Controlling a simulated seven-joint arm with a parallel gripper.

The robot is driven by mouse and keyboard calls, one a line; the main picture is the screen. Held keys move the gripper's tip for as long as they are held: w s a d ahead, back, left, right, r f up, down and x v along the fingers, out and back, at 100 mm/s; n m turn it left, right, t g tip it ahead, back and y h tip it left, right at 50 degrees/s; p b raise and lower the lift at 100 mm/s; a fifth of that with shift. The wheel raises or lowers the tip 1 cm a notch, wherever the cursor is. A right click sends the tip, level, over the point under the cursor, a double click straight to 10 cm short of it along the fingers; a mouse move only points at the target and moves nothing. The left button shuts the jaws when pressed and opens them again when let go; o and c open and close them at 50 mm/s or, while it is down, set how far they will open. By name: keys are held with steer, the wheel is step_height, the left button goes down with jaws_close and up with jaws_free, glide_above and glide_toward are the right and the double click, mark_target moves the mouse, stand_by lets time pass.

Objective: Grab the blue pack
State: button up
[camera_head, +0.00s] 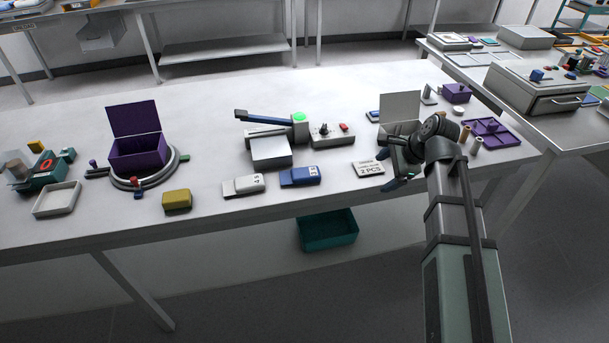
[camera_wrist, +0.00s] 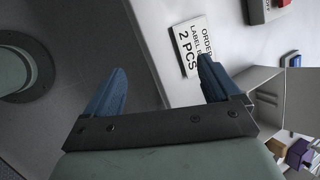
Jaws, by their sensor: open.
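A blue pack (camera_head: 300,176) with a white label lies flat near the front edge of the white table, in the middle of the head view. A smaller blue item (camera_head: 374,116) lies farther back, left of an open grey box; it also shows in the wrist view (camera_wrist: 294,61). My gripper (camera_head: 392,168) is open and empty, above the table's front edge, right of the blue pack. In the wrist view its two blue fingers (camera_wrist: 160,88) are spread apart, one near the label sign. The blue pack by the front edge does not show in the wrist view.
A white "2 PCS" sign (camera_head: 369,169) lies between the blue pack and my gripper. A white pack (camera_head: 243,185) and a yellow block (camera_head: 177,200) lie to the left. An open grey box (camera_head: 400,108) stands behind my gripper. A teal bin (camera_head: 328,231) is below the table.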

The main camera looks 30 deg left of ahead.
steer(key=s+a+r+h, duration=0.2)
steer(key=a+r, duration=0.1)
steer(key=a, duration=0.4)
steer(key=s+a+r+g+h, duration=0.1)
steer(key=s+a+r+h, duration=0.15)
steer(key=a, duration=0.55)
steer(key=s+a+r+h, duration=0.1)
steer(key=s+a+r, duration=0.25)
steer(key=a, duration=0.35)
glide_above(305, 172)
steer(key=shift+n, duration=0.3)
steer(key=f, duration=0.5)
steer(key=a+f, duration=0.1)
steer(key=f, duration=0.2)
steer(key=shift+w+f, duration=0.1)
steer(key=f, duration=0.2)
steer(key=d+f, duration=0.1)
steer(key=f, duration=0.1)
steer(key=shift+f, duration=0.55)
steer(key=shift+c, duration=0.4)
steer(key=c, duration=1.1)
